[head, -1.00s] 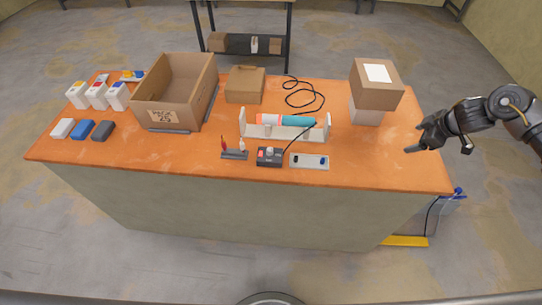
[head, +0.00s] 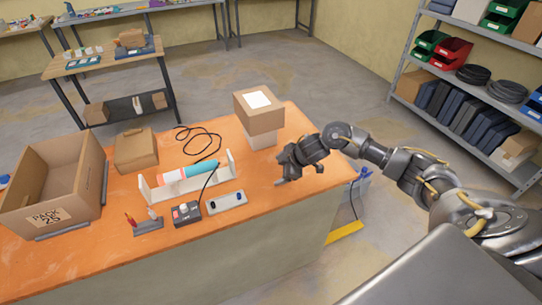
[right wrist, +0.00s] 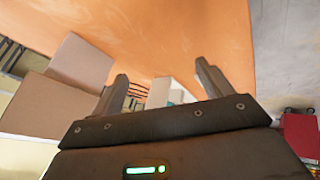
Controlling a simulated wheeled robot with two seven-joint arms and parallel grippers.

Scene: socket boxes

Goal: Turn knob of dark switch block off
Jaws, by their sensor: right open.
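The dark switch block (head: 186,213) sits near the front edge of the orange table (head: 262,187). It has a light knob (head: 184,208) on top, a reddish part beside it and a black cable rising from it. The knob's setting is too small to tell. My right gripper (head: 282,182) is over the right part of the table, to the right of the block and apart from it. In the right wrist view its two fingers (right wrist: 162,88) are spread with nothing between them. My left gripper is not in view.
A light plate with dark knobs (head: 226,202) lies right of the block, and a small stand with red and white tools (head: 149,226) lies left. Behind is a white cradle (head: 147,192) holding a teal and pink cylinder (head: 187,173). Stacked boxes (head: 259,112) stand behind my right gripper.

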